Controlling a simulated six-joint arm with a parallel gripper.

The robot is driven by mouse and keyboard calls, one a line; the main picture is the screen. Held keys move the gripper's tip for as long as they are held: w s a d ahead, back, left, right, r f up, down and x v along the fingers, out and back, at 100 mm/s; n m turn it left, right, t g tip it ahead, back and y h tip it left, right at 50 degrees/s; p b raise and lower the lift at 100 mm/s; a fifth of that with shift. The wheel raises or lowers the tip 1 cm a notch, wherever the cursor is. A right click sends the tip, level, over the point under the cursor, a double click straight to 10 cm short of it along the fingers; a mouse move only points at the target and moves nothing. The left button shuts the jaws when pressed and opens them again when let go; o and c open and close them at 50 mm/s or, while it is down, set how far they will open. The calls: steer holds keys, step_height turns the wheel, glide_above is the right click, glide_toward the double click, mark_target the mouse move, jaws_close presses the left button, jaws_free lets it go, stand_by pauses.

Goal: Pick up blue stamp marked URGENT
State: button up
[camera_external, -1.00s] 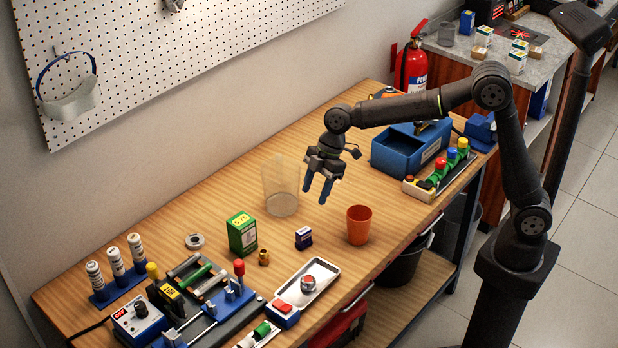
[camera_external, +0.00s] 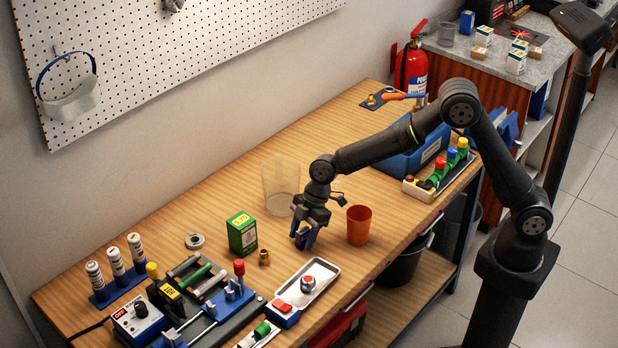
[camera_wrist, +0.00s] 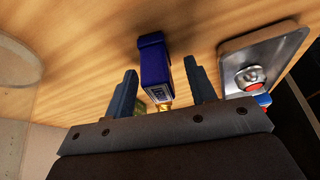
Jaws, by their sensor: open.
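The blue stamp (camera_wrist: 154,62) stands on the wooden table between the two open fingers of my gripper (camera_wrist: 160,88) in the wrist view. A small pale label with dark marks shows on its near end, too small to read. A gap shows between the stamp and each finger. In the external view my gripper (camera_external: 304,240) is low over the table and points down. There it hides most or all of the stamp.
An orange cup (camera_external: 359,225) stands close to the right of my gripper. A clear container (camera_external: 280,188) is behind it. A green box (camera_external: 242,235), a brass fitting (camera_external: 264,258) and a metal tray (camera_external: 322,277) are to the left and front.

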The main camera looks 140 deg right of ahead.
steer(key=shift+w+f, duration=0.15)
steer(key=shift+f, duration=0.2)
steer(key=c, duration=1)
steer(key=shift+c, duration=0.4)
steer(key=shift+r, duration=0.15)
